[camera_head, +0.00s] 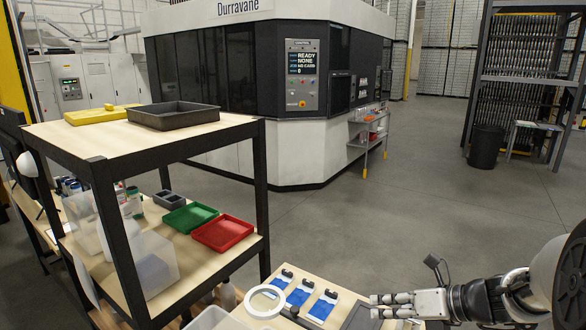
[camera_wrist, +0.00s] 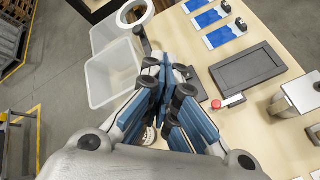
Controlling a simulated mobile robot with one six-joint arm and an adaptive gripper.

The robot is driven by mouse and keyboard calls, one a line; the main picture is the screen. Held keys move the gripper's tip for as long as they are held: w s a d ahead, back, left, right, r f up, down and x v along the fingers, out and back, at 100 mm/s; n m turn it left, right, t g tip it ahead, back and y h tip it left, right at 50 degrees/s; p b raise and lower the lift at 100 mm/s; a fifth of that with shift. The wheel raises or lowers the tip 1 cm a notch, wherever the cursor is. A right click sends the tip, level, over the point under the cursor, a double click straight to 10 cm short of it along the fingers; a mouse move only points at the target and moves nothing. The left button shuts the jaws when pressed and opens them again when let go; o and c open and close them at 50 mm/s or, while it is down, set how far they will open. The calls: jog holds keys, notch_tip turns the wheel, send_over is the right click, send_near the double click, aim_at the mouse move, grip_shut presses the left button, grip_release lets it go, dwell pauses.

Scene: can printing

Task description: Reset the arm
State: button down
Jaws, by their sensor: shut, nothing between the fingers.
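My gripper (camera_head: 376,305) is at the lower right of the head view, on my arm reaching in from the right edge. It is shut and holds nothing. In the wrist view the gripper (camera_wrist: 166,72) fills the middle, its fingers brought together above the edge of a light wood table (camera_wrist: 262,135). Part of the table lies hidden behind the fingers.
A dark tray (camera_wrist: 247,68), blue-and-white cards (camera_wrist: 224,33), a ring lamp (camera_wrist: 135,13) and clear bins (camera_wrist: 112,73) are near my gripper. A shelf (camera_head: 200,273) holding green (camera_head: 190,217) and red (camera_head: 223,233) trays stands left.

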jog(key=s+a+r+n+g+h+b, duration=0.1)
jog(key=s+a+n+g+h+b, duration=0.1)
jog(key=s+a+n, duration=0.4)
jog(key=s+a+n+g+h+b, duration=0.1)
jog(key=s+a+n+g, duration=0.15)
jog(key=s+n, duration=0.7)
jog(key=s+d+f+n+t+h+b, duration=0.1)
jog(key=s+n+h, duration=0.4)
jog(key=s+n, duration=0.6)
jog(key=shift+d+f+n+t+h+b, duration=0.55)
jog(key=shift+d+n+b, duration=0.55)
jog(key=shift+n, duration=2.35)
jog(key=shift+r, duration=0.2)
